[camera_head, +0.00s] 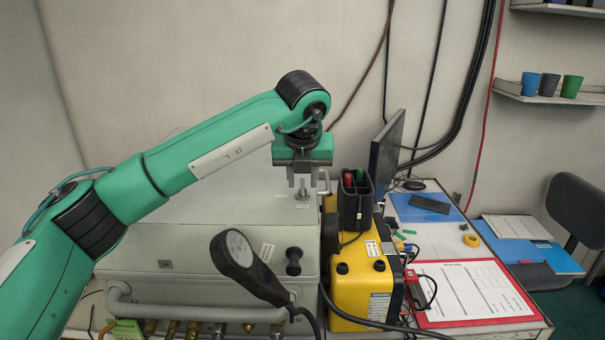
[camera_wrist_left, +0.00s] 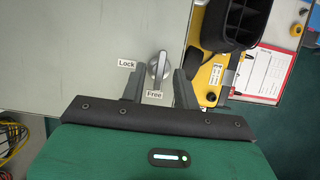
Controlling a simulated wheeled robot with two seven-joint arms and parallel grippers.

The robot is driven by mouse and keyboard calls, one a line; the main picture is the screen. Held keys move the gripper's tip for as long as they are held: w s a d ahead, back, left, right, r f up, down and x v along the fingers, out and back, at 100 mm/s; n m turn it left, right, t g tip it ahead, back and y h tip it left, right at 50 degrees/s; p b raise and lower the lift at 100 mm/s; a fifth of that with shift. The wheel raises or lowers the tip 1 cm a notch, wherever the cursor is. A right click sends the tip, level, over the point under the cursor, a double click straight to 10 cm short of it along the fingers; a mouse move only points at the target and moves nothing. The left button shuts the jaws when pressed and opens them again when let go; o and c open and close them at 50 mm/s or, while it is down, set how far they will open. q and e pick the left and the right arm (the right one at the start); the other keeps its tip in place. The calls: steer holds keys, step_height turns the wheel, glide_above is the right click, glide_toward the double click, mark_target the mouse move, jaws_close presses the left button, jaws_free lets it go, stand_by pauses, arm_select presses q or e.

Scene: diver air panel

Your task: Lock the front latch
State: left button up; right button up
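The front latch (camera_wrist_left: 158,68) is a small silver turn knob on the pale grey panel top (camera_wrist_left: 70,45). In the left wrist view its long grip runs up and down, its lower end toward the "Free" label (camera_wrist_left: 154,94). The "Lock" label (camera_wrist_left: 126,63) is to its left. My left gripper (camera_wrist_left: 158,78) is open, its two dark fingers apart on either side of the knob, with no clear contact. In the head view my left gripper (camera_head: 302,180) points down over the latch (camera_head: 303,193). My right gripper is not in view.
A yellow case (camera_head: 360,285) with a black pen holder (camera_head: 354,205) stands close to the right of the panel. A black handheld device (camera_head: 245,262) is at the panel's front, near a black knob (camera_head: 293,262). A desk with a monitor (camera_head: 386,150) is farther right.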

arm_select(q)
steer(key=shift+f, duration=0.1)
jaws_close()
